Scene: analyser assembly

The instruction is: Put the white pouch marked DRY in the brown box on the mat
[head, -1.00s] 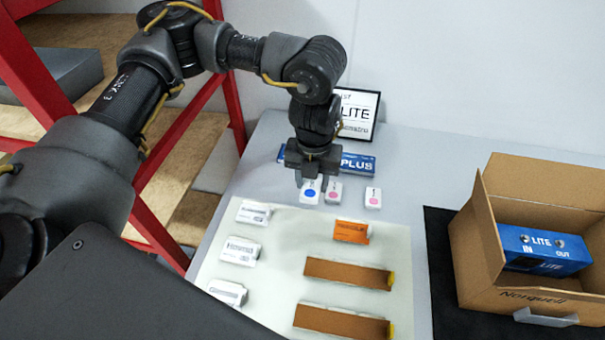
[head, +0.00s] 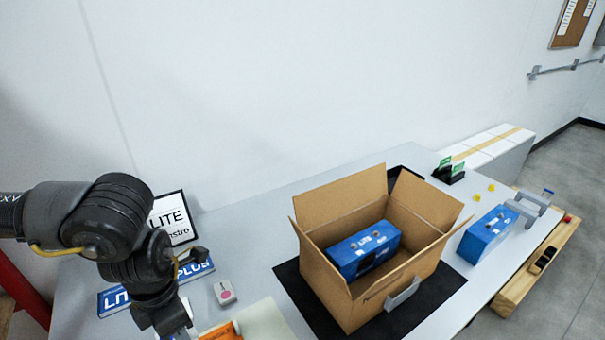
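My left gripper (head: 165,318) is low over the table at the lower left of the head view, pointing down. A bit of white (head: 188,308) shows beside its fingers; I cannot tell whether it is held. A white pouch with a pink dot (head: 223,291) lies on the table just right of the gripper, apart from it. Its lettering is too small to read, so I cannot tell which pouch is marked DRY. The brown box (head: 345,302) stands open on the black mat (head: 315,318), with a blue LITE unit (head: 362,252) inside. My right gripper is not in view.
An orange packet (head: 222,332) lies at the bottom edge. The brown box's flaps stand up. A second blue unit (head: 487,235) and green-black items (head: 448,170) are to its right.

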